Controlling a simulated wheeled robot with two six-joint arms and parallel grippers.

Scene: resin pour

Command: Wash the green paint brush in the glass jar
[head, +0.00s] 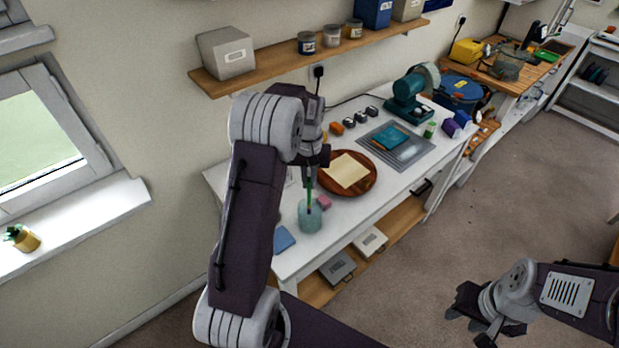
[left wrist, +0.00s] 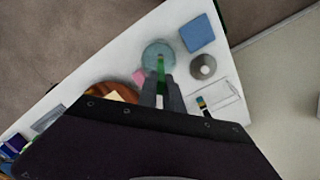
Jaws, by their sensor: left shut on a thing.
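The glass jar (head: 310,217) is pale blue-green and stands upright near the front left end of the white table. The green paint brush (head: 309,190) hangs down from my left gripper (head: 309,172), which is shut on it above the jar. The brush's lower end is at the jar's mouth; I cannot tell how deep it reaches. In the left wrist view the brush (left wrist: 160,66) overlaps the jar (left wrist: 157,50), seen from above. My right gripper (head: 472,318) is over the floor at the lower right, away from the table; its fingers are dark and look apart, with nothing between them.
A pink block (head: 324,202) sits close beside the jar. A blue pad (head: 284,238) lies to its front left. A brown round tray (head: 365,186) with a cream sheet is behind. A grey metal weight (left wrist: 203,67) stands near the jar. A shelf (head: 290,66) hangs above.

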